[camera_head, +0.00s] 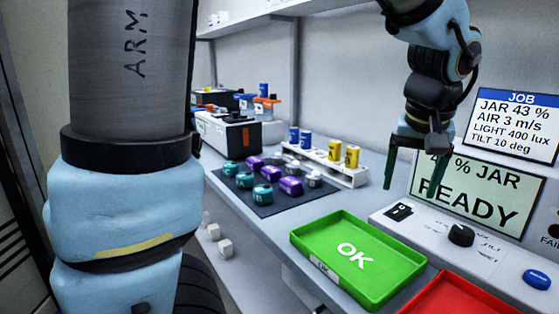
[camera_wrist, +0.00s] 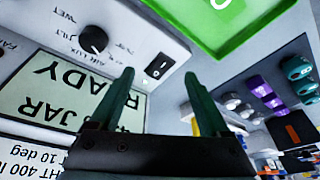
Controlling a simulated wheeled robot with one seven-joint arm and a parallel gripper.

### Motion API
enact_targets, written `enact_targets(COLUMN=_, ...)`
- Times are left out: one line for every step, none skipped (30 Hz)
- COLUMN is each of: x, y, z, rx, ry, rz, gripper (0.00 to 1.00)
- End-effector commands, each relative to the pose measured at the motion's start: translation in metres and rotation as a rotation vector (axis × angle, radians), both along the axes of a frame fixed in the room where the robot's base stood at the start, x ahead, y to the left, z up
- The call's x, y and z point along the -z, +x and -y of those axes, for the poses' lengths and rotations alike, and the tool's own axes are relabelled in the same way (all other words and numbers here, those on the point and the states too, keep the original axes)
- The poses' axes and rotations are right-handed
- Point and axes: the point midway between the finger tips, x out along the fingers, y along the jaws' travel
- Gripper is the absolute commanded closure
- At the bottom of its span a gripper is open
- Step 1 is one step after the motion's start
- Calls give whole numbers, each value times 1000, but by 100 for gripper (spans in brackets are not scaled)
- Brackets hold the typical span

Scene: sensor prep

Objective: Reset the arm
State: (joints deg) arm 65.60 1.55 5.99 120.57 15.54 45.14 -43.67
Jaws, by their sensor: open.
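My gripper (camera_head: 412,172) hangs at the right of the head view, fingers pointing down, in front of the lit panel (camera_head: 475,190) that reads "READY". In the wrist view my gripper (camera_wrist: 118,88) shows two dark green fingers, spread apart with nothing between them. The panel (camera_wrist: 48,95) appears upside down there, partly behind the left finger. My gripper is above the control box, apart from the green tray (camera_head: 355,258) marked OK. The tray's bare surface is empty in the head view.
A dark mat (camera_head: 246,199) holds several teal, purple and grey sensors. A white rack (camera_head: 347,177) holds blue and yellow cylinders. A red tray (camera_head: 455,296) is at the front right. The control box has a black knob (camera_head: 461,235), a switch (camera_head: 399,211) and a blue button (camera_head: 537,279).

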Motion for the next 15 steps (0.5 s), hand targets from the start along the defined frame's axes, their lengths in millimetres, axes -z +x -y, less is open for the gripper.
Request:
enact_targets(x=1, y=16, z=-23, rx=-32, ry=11, rz=-16, gripper=19)
enact_targets(x=4, y=24, z=-35, rx=-44, ry=15, rz=-25, gripper=19)
enact_targets(x=8, y=33, z=-51, rx=-59, ry=21, rz=-36, gripper=19)
enact_targets(x=12, y=39, z=-64, rx=-70, ry=24, rz=-45, gripper=19)
enact_targets(x=14, y=45, z=-76, rx=-83, ry=27, rz=-53, gripper=19)
enact_targets(x=19, y=51, z=-93, rx=-98, ry=31, rz=-64, gripper=19)
enact_targets(x=21, y=56, z=-106, rx=-111, ry=31, rz=-72, gripper=19)
enact_targets(x=24, y=59, z=-118, rx=-123, ry=34, rz=-81, gripper=19)
enact_targets(x=28, y=64, z=-136, rx=-141, ry=34, rz=-91, gripper=19)
enact_targets(x=30, y=66, z=-148, rx=-153, ry=34, rz=-99, gripper=19)
enact_targets(x=33, y=68, z=-161, rx=-167, ry=35, rz=-105, gripper=19)
enact_targets(x=36, y=69, z=-178, rx=-185, ry=33, rz=-115, gripper=19)
enact_targets(x=38, y=70, z=-191, rx=-198, ry=33, rz=-121, gripper=19)
enact_targets(x=40, y=70, z=-204, rx=-213, ry=32, rz=-128, gripper=19)
enact_targets(x=42, y=70, z=-220, rx=-232, ry=30, rz=-136, gripper=19)
